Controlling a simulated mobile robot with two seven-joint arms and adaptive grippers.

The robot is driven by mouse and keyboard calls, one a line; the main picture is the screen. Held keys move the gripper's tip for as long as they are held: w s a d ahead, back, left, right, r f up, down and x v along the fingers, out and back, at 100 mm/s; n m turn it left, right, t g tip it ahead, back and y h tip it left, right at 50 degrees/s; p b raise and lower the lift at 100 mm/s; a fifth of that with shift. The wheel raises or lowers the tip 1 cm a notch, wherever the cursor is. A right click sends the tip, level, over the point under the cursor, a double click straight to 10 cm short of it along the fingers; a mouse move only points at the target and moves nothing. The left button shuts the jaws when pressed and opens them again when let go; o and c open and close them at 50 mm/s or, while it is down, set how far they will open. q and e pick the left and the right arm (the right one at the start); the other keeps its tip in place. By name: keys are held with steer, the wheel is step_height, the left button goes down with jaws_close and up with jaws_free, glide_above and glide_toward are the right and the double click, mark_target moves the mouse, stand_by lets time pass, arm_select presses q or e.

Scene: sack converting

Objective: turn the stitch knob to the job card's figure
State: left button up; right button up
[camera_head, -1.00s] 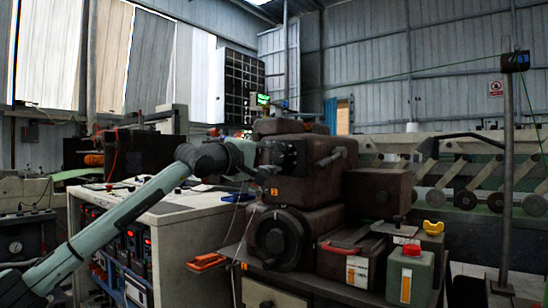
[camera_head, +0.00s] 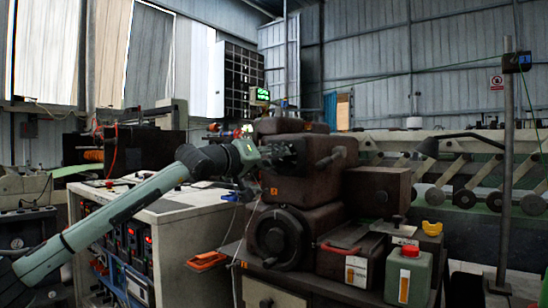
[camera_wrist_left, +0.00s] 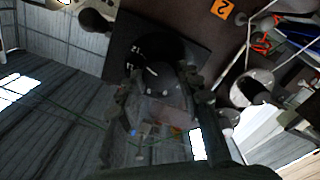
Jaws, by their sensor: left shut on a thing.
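The stitch knob is a dark round knob (camera_wrist_left: 160,52) on a black dial plate (camera_wrist_left: 191,52) with small white figures, in the left wrist view. My left gripper (camera_wrist_left: 163,92) is shut on it, one finger at each side. In the head view my left gripper (camera_head: 280,154) reaches from the left to the upper front of the brown machine (camera_head: 330,188) and hides the knob. Which figure the knob points to is too small to tell. I cannot make out a job card's figure. My right gripper is not in view.
A black handwheel (camera_head: 279,239) sits below my left gripper, and a crank handle (camera_head: 331,158) is to its right. A green can (camera_head: 409,277) and a red-handled box (camera_head: 350,258) stand on the bench. A pale cabinet (camera_head: 188,232) is at the left.

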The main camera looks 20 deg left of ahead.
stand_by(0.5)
arm_select(q)
steer(key=o, duration=1.2)
steer(key=shift+c, duration=0.2)
steer(key=v, duration=1.2)
